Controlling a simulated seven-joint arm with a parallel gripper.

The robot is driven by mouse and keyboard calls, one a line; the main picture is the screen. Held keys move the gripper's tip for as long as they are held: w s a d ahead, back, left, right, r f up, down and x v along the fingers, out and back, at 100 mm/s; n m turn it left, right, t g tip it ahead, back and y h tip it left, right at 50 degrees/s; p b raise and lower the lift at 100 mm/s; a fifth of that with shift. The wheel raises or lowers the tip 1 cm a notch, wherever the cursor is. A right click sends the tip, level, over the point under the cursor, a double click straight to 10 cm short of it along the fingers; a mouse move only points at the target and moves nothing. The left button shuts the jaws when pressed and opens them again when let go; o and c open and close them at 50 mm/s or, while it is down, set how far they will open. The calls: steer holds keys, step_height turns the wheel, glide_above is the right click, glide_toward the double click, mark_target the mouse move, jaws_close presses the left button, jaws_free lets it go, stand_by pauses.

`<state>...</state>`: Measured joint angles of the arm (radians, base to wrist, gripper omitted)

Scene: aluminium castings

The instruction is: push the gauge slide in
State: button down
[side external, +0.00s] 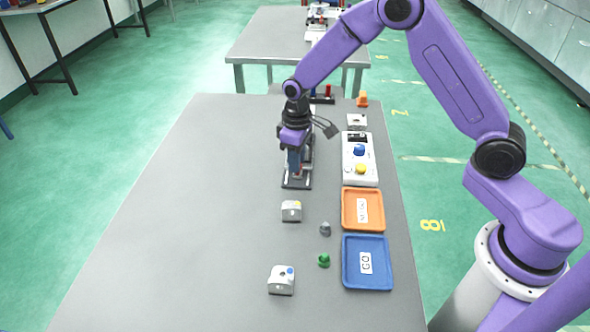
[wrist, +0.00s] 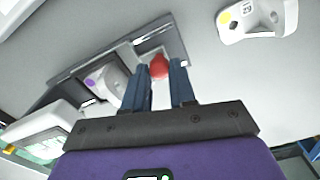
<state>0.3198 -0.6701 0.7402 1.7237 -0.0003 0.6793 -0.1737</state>
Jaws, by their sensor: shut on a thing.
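The gauge (side external: 297,184) is a dark plate with a grey body, standing on the table under my gripper (side external: 294,172). In the wrist view, its rail (wrist: 175,40) runs diagonally across the upper middle. A red knob (wrist: 159,67), apparently the slide's handle, sits between the two blue fingertips of my gripper (wrist: 159,72), which is shut on it. A grey casting with a purple dot (wrist: 108,82) sits at the gauge, left of the knob in the wrist view. My gripper hides most of the gauge in the side view.
A casting with a yellow dot (side external: 291,211) stands in front of the gauge; another has a blue dot (side external: 281,281). An orange tray (side external: 346,210), a blue GO tray (side external: 347,270) and a white button box (side external: 347,172) line the right. Grey (side external: 325,229) and green (side external: 323,261) pieces lie nearby. The table's left is clear.

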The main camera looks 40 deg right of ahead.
steer(key=w+d, duration=0.3)
steer(key=shift+w+d, duration=0.2)
steer(key=shift+w, duration=0.05)
steer(key=c, duration=0.9)
jaws_free()
steer(key=shift+r, duration=0.25)
step_height(320, 180, up, 17)
steer(key=shift+r, duration=0.1)
steer(key=shift+s, duration=0.1)
